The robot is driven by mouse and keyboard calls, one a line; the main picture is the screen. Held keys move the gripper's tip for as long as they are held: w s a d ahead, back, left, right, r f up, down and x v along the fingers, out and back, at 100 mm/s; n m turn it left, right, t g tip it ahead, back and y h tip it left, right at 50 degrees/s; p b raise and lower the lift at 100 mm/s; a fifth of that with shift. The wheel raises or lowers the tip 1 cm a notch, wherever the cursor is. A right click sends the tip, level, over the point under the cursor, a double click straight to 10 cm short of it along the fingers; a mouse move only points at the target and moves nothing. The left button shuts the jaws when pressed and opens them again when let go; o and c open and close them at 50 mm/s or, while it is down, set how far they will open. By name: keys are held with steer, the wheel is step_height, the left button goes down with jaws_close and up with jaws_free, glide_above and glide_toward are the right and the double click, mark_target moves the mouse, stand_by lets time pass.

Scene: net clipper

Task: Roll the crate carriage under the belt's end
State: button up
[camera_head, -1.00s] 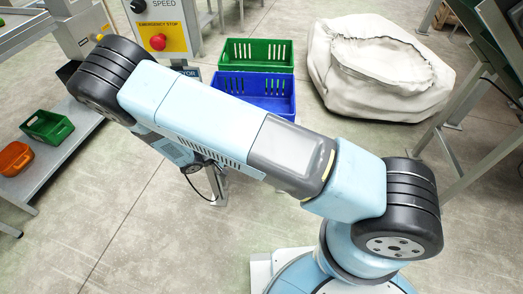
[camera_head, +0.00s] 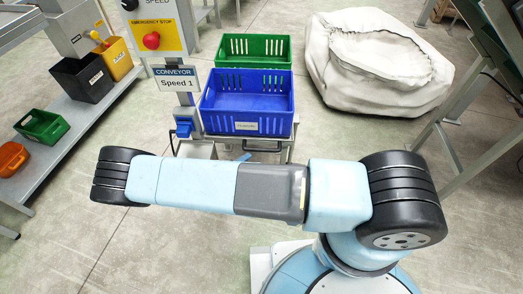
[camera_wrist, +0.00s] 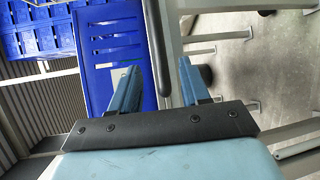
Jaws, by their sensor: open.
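The crate carriage shows in the head view as a grey wheeled frame (camera_head: 287,151) under a blue crate (camera_head: 247,122), with a dark handle (camera_head: 262,149) on its near side. In the wrist view, the blue crate (camera_wrist: 111,45) fills the upper middle. My gripper (camera_wrist: 159,66) is open, its two blue fingers apart. The black handle bar (camera_wrist: 155,45) runs between the fingers in that picture; I see no contact with either finger. In the head view, my arm hides most of the gripper and the lower carriage.
A green crate (camera_head: 253,48) is behind the blue one. The conveyor sign (camera_head: 178,82) and emergency stop panel (camera_head: 150,30) stand to its left. A shelf (camera_head: 60,150) with bins is at far left, a white sack (camera_head: 375,60) at right. Floor at lower left is clear.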

mark_target(261, 151)
steer(key=x, duration=1)
steer(key=shift+w+d+f, duration=0.1)
steer(key=shift+c, duration=0.4)
jaws_close()
